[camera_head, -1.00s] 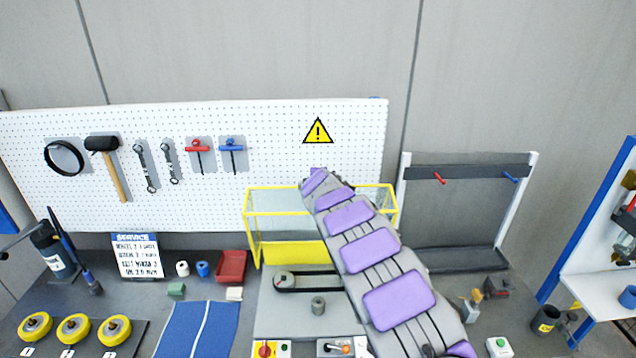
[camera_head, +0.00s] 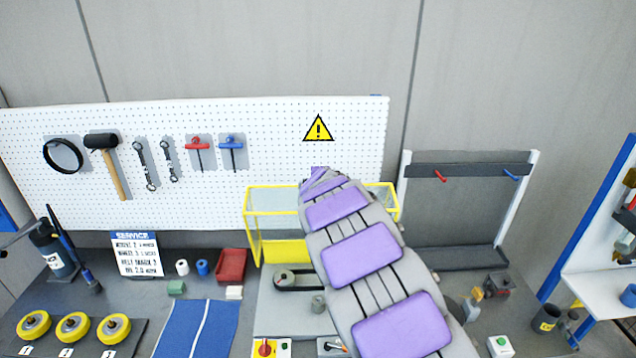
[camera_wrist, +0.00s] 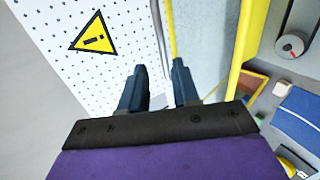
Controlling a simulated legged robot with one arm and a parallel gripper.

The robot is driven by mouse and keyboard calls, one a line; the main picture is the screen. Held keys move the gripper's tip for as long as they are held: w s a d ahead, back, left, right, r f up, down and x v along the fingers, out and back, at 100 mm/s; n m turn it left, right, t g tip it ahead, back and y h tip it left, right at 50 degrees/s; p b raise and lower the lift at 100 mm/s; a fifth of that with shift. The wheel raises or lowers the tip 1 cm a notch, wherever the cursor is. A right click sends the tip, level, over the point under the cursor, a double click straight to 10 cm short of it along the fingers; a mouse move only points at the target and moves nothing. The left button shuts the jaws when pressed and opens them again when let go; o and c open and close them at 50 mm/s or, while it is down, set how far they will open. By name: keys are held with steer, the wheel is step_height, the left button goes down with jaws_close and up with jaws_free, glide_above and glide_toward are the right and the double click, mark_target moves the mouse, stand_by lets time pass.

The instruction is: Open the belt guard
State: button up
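The belt guard (camera_head: 287,252) is a yellow-framed box with clear panels. It stands upright at the back of the grey machine plate, behind the belt and pulley (camera_head: 290,280), which show uncovered in front of it. My arm crosses in front of the guard's right half and hides part of it. In the wrist view my gripper (camera_wrist: 160,88) has its two dark fingers apart, with nothing held between them. A yellow frame bar of the guard (camera_wrist: 244,50) runs just right of the fingers. A thinner yellow bar (camera_wrist: 170,30) lies beyond the right fingertip.
A white pegboard (camera_head: 270,150) with hanging tools and a yellow warning sign (camera_head: 318,128) stands close behind the guard. A red bin (camera_head: 232,265) and blue mat (camera_head: 196,330) lie left. A grey rack (camera_head: 455,220) stands right.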

steer(key=v, duration=0.8)
steer(key=shift+b, duration=0.45)
steer(key=shift+s, duration=0.15)
steer(key=s+d+f+m+g+h+b, duration=0.1)
steer(key=s+d+f+m+g+b, duration=0.1)
steer(key=s+d+f+m+b, duration=0.45)
steer(key=s+d+f+m+g+h+b, duration=0.1)
steer(key=s+d+f+g, duration=0.2)
steer(key=s, duration=0.6)
steer(key=s+d+f+m+g+h+b, duration=0.1)
steer(key=s+d+f+m+b, duration=0.2)
steer(key=s+d+f+b, duration=0.25)
steer(key=s+a+f+m+g+y+b, duration=0.1)
steer(key=s+f, duration=0.4)
steer(key=s, duration=0.6)
steer(key=s+a+f+m+g+y+b, duration=0.1)
steer(key=s+f+m+g+b, duration=0.3)
steer(key=s, duration=0.7)
steer(key=s+a+f+m+g+y+b, duration=0.1)
steer(key=s+a+f+m+g+b, duration=0.1)
steer(key=s+f, duration=0.5)
steer(key=s+g+b, duration=0.1)
steer(key=s+b, duration=0.1)
steer(key=s, duration=0.2)
steer(key=shift+s, duration=0.35)
steer(key=shift+a+m, duration=0.1)
steer(key=shift+m, duration=0.15)
